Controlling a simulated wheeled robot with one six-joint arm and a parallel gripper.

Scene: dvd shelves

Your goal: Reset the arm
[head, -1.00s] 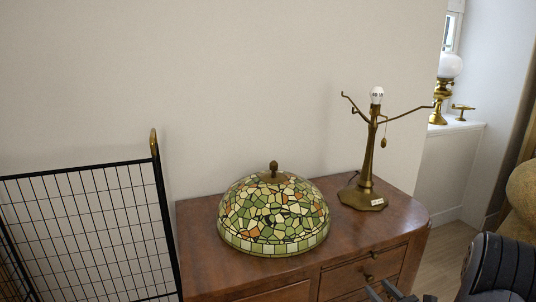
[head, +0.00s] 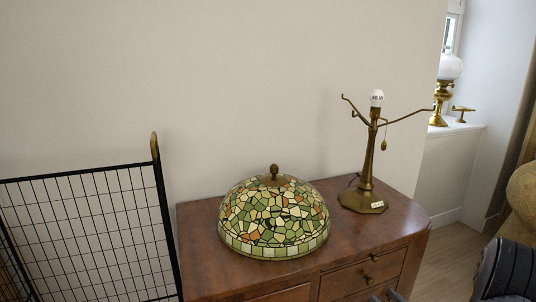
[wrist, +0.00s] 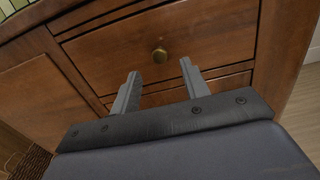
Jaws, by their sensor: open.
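My gripper (wrist: 158,88) is open and empty in the wrist view, its two grey fingers apart. It is in front of a wooden cabinet's drawer fronts, with a round brass knob (wrist: 160,55) beyond the fingertips. In the head view, part of my arm shows at the lower right, and a small grey piece of it shows at the bottom edge before the drawers.
On the wooden cabinet (head: 195,250) sit a stained-glass lampshade (head: 273,217) and a brass lamp base (head: 368,160) with a bare bulb. A black wire rack (head: 85,230) stands at the left. A white-globe lamp (head: 447,68) is on the sill.

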